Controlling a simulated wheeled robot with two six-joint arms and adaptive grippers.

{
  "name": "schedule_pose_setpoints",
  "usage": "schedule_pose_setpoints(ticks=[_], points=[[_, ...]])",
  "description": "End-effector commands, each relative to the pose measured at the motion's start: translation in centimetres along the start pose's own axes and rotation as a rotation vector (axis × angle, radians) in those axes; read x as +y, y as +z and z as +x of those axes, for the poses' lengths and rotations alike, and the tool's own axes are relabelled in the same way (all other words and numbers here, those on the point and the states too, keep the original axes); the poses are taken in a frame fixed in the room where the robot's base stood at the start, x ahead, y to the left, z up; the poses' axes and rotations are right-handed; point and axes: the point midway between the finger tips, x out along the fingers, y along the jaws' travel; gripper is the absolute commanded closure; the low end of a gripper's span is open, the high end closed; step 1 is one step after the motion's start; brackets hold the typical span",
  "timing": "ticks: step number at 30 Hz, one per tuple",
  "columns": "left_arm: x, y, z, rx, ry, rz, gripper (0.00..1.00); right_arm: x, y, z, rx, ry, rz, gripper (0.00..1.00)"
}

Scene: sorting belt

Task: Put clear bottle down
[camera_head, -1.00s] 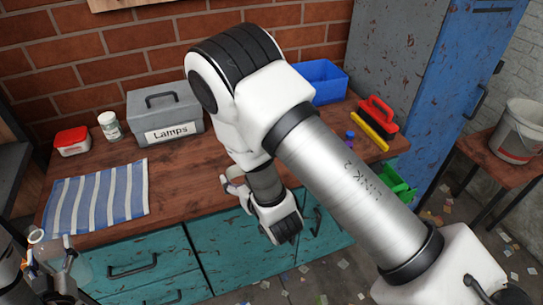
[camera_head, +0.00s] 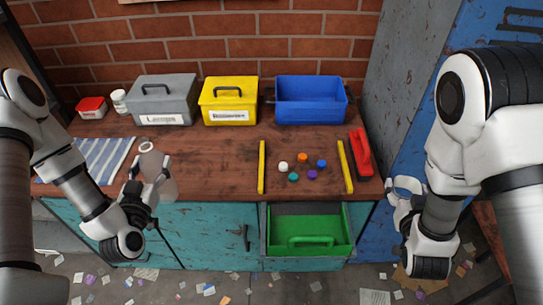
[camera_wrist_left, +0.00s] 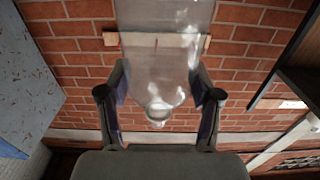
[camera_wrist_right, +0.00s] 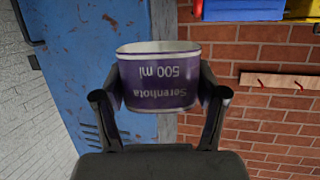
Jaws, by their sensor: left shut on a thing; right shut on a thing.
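My left gripper (camera_head: 148,185) is shut on the clear bottle (camera_head: 166,182), at the front edge of the table to the right of the striped cloth. I cannot tell whether the bottle touches the table. In the left wrist view the clear bottle (camera_wrist_left: 165,65) sits between the fingers of the left gripper (camera_wrist_left: 160,108). My right gripper (camera_head: 402,200) is shut on a purple label band (camera_head: 408,184), right of the table. In the right wrist view the band (camera_wrist_right: 158,80) reads "Serenhota 500 ml", between the fingers of the right gripper (camera_wrist_right: 160,108).
The striped cloth (camera_head: 100,155), grey box (camera_head: 160,100), yellow box (camera_head: 229,100) and blue bin (camera_head: 310,103) are on the table (camera_head: 215,170). Several caps (camera_head: 303,157) lie between yellow bars (camera_head: 262,168). A green drawer or bin (camera_head: 310,235) is below. The table's middle is clear.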

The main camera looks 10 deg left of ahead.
Motion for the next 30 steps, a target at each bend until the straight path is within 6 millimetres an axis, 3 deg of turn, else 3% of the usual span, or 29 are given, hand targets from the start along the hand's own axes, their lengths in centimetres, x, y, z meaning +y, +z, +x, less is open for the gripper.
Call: schedule_pose_setpoints(ticks=[4, 7, 18, 21, 25, 30], points=[[0.0, 0.0, 0.1, 0.0, -0.001, 0.001, 0.61, 0.0, 0.0, 0.0, 0.0, -0.001, -0.001, 0.38], [0.5, 0.1, 1.4, 0.002, 0.004, 0.005, 0.61, 0.0, 0.1, 0.0, 0.0, -0.001, 0.0, 0.38], [3.9, 0.9, 12.1, 0.003, 0.002, 0.004, 0.61, 0.0, -1.4, -0.4, 0.0, 0.0, 0.0, 0.38], [4.4, 1.2, 13.8, 0.002, 0.0, 0.002, 0.61, 0.0, -1.6, -0.5, 0.0, 0.0, 0.0, 0.38], [5.0, 1.4, 15.5, 0.001, 0.001, 0.0, 0.61, 0.0, -1.9, -0.6, 0.0, 0.0, 0.0, 0.38], [4.8, 4.6, 15.2, -0.003, -0.001, 0.002, 0.61, 0.0, -2.8, -0.9, 0.0, 0.0, 0.0, 0.38]])
